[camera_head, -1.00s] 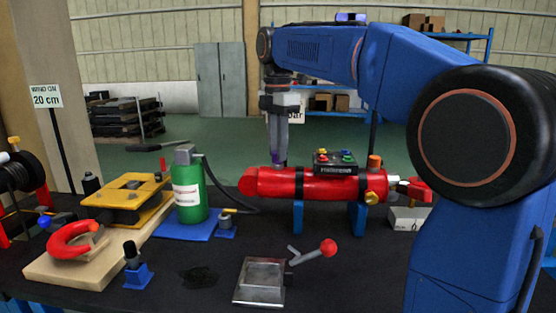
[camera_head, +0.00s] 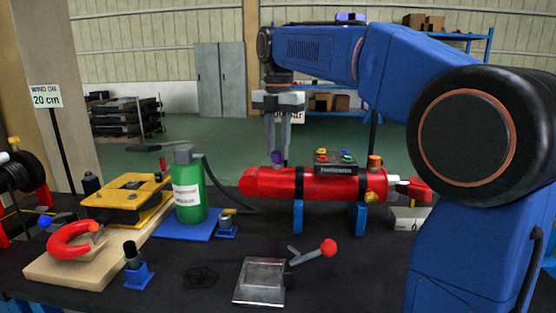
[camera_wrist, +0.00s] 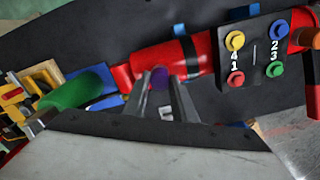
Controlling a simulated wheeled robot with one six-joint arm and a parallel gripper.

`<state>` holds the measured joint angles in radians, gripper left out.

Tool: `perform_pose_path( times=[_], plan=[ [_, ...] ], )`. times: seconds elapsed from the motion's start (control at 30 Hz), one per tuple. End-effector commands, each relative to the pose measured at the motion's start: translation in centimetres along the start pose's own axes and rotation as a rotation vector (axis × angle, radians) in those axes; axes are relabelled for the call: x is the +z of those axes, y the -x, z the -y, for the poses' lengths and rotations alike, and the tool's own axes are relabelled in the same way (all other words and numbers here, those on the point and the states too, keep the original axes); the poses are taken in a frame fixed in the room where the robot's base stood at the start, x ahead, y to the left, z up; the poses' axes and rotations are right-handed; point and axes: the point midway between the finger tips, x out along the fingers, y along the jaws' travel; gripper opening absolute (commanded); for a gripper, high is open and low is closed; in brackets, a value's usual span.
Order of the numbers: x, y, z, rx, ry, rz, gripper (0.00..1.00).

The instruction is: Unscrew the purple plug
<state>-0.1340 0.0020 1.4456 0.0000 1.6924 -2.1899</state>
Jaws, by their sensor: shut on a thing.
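The purple plug (camera_head: 277,158) is on top of the red cylinder (camera_head: 265,184), left of the black button box. My gripper (camera_head: 278,152) points straight down over the cylinder, its two grey fingers on either side of the plug. In the wrist view the plug (camera_wrist: 159,78) shows between the fingertips of my gripper (camera_wrist: 160,88), which are shut on it. The plug's lower part and any thread are hidden.
The black box (camera_head: 336,163) with coloured buttons sits on the cylinder just right of my gripper. An orange knob (camera_head: 374,162) stands further right. Blue stands (camera_head: 357,218) carry the cylinder. A green bottle (camera_head: 188,185) with a black hose stands to the left.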

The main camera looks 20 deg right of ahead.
Motion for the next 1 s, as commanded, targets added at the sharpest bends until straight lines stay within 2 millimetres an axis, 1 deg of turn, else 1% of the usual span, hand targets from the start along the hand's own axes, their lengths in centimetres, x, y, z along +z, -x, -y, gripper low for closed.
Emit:
perform_pose_path(
  times=[0.17,1.0],
  plan=[
    [0.0,0.4,0.0,-0.001,-0.002,0.000,0.00],
    [0.0,3.7,0.0,-0.001,-0.004,-0.001,0.00]
  ],
)
